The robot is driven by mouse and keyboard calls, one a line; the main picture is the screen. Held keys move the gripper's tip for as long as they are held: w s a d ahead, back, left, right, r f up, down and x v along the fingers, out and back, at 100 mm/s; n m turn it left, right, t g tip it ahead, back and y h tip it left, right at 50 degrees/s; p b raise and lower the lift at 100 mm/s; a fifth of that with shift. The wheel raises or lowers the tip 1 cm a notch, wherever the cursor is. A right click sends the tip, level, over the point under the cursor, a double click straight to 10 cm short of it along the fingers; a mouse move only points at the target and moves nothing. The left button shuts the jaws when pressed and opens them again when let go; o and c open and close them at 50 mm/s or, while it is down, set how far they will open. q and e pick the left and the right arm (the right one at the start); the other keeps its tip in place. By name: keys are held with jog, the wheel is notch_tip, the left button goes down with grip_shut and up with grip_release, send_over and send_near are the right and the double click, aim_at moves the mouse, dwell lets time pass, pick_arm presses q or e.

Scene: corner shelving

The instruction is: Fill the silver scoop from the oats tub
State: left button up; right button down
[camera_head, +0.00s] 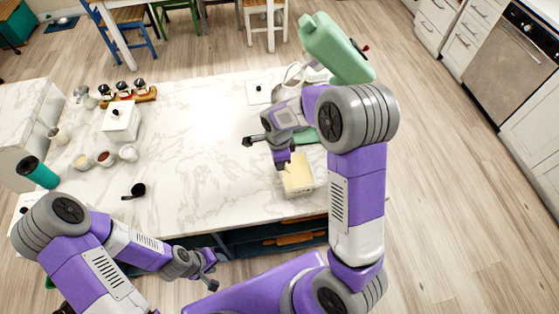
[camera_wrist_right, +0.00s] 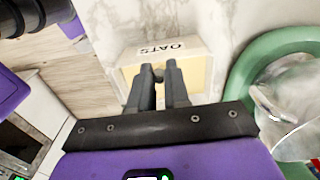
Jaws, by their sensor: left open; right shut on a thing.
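The oats tub (camera_head: 298,180), an open square white box with pale contents, stands near the counter's front edge. In the head view the right gripper (camera_head: 268,153) is just behind the tub. My left gripper (camera_head: 212,271) is open and empty, in front of the counter.
A green round rim (camera_wrist_right: 262,65) with shiny clear ware lies right beside the tub. A square white lid with black knob (camera_head: 259,92) lies behind. A black scoop (camera_head: 134,191), small bowls (camera_head: 104,158) and a lidded white box (camera_head: 121,122) stand left. The counter's middle is clear.

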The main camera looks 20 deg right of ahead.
jog(key=shift+r, duration=0.15)
jog(key=shift+r+p, duration=3.4)
jog(key=shift+r, duration=0.85)
jog(key=shift+f, duration=0.1)
